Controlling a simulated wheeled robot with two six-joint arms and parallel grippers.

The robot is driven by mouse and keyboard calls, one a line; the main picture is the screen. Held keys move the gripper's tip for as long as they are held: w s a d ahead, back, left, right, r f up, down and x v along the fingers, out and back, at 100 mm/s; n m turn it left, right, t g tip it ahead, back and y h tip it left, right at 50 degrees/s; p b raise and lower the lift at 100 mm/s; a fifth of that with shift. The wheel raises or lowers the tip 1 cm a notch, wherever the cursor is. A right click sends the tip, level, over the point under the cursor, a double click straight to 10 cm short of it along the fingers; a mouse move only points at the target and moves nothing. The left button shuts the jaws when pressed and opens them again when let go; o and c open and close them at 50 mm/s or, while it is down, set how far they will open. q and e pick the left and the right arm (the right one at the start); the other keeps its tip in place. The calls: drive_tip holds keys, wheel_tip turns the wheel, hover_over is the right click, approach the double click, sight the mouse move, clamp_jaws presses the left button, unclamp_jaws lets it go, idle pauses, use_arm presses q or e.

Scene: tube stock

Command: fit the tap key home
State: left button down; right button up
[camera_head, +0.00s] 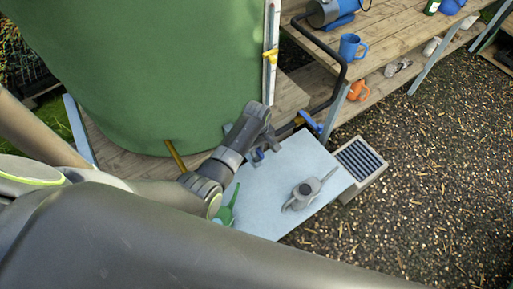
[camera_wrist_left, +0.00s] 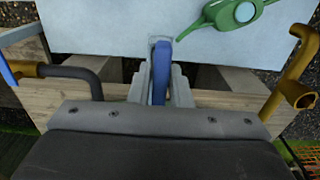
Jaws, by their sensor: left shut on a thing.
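A brass pipe end (camera_wrist_left: 298,92) stands apart at the right of the wrist view. A dark pipe with a brass fitting (camera_wrist_left: 28,69) is at the left. The key touches neither. My right gripper is not in view.
A green watering can (camera_head: 228,212) and a grey one (camera_head: 304,190) stand on the pale tabletop (camera_head: 262,215). The green tank (camera_head: 150,60) rises behind. A blue lever (camera_head: 310,122) sits by the dark pipe (camera_head: 335,88). Wooden shelves with mugs are at the upper right.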

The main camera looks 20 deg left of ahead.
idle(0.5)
use_arm(q)
drive_tip(key=shift+p, duration=0.55)
idle(0.6)
drive_tip(key=shift+f+b, duration=0.75)
drive_tip(key=shift+f, duration=0.25)
drive_tip(key=shift+f, duration=0.15)
idle(0.5)
idle(0.5)
drive_tip(key=shift+f+b, duration=0.4)
drive_tip(key=shift+f, duration=0.3)
idle(0.4)
idle(0.6)
idle(0.3)
drive_tip(key=c, duration=1.3)
unclamp_jaws()
